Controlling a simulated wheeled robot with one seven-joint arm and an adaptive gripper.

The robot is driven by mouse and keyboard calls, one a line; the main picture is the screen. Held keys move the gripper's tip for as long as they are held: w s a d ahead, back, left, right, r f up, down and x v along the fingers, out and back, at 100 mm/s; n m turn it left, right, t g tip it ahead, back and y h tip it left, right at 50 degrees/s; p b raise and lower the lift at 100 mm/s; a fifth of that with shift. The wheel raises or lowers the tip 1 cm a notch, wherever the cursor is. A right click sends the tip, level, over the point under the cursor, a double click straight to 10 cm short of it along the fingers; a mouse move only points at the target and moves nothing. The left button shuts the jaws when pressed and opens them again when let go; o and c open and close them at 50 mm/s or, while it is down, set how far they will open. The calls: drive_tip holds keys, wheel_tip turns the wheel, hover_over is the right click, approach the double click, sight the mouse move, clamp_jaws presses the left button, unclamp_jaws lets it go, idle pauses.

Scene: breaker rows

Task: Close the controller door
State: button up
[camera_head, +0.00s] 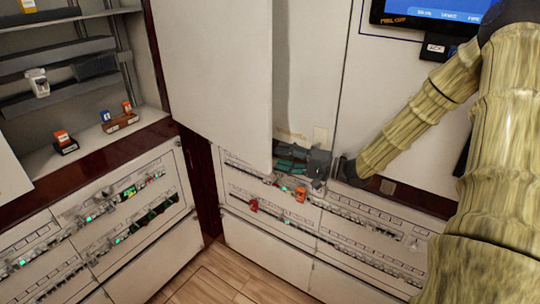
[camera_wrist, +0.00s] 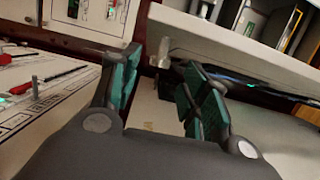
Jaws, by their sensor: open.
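A large white door (camera_head: 215,70), which looks like the controller door, stands open in the head view, swung out from the cabinet front. My gripper (camera_head: 290,163) is low beside its right edge, partly hidden behind it. In the wrist view a white panel (camera_wrist: 245,45), likely this door, crosses the upper right beyond the fingers. My gripper (camera_wrist: 158,88) is open, its green-padded fingers spread with nothing held between them. A small metal peg or knob (camera_wrist: 160,57) shows at the panel's left end. Contact between finger and door cannot be told.
Breaker rows (camera_head: 290,195) with small coloured switches run just below my gripper. An open shelf compartment (camera_head: 75,80) with small devices is at the left. A monitor (camera_head: 430,14) is at the upper right. Wooden floor (camera_head: 205,278) is clear at the bottom.

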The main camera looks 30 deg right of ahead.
drive_tip(key=shift+x, duration=2.2)
clamp_jaws()
